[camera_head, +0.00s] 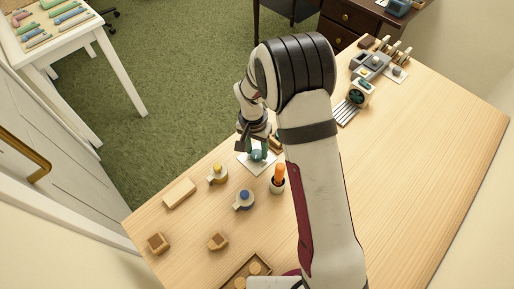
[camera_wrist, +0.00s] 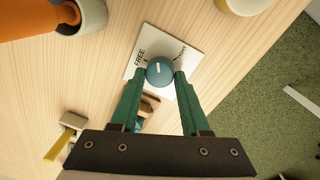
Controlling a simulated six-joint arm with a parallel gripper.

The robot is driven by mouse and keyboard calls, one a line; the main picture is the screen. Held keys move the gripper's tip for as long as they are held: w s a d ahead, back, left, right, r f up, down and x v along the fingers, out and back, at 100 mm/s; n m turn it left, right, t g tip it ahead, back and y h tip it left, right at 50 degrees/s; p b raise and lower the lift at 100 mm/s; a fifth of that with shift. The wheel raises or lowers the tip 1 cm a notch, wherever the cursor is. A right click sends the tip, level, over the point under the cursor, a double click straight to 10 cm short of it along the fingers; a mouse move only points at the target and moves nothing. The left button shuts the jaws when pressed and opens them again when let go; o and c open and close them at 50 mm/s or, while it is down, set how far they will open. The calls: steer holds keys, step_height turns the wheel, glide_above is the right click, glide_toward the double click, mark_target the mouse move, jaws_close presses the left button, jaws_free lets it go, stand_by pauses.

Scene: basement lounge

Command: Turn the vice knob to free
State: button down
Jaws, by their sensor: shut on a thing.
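The vice knob (camera_wrist: 160,72) is a round blue-teal knob with a short white mark. It sits on a white plate (camera_wrist: 188,46) lettered FREE on the left and TIGHT on the right in the wrist view. The white mark points roughly up in that view, between the two words. My gripper (camera_wrist: 160,75) has its green fingers on either side of the knob, shut on it. In the head view, my gripper (camera_head: 256,147) is over the knob (camera_head: 257,156) and the plate (camera_head: 243,160), partly hiding them.
A pot (camera_head: 277,187) with an orange-handled thing stands close to the plate. A yellow-topped piece (camera_head: 217,174) and a blue-topped piece (camera_head: 244,200) are nearby on the wooden table (camera_head: 420,170). The table's right side is clear.

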mark_target(253, 155)
steer(key=n, duration=0.6)
steer(key=shift+a, duration=0.1)
steer(key=n, duration=0.5)
steer(key=shift+s+t, duration=0.1)
steer(key=shift+t, duration=0.3)
steer(key=shift+n, duration=0.4)
steer(key=shift+c, duration=1.9)
jaws_free()
step_height(253, 155, up, 16)
steer(key=a, duration=0.1)
steer(key=shift+s, duration=0.3)
steer(key=shift+f, duration=0.15)
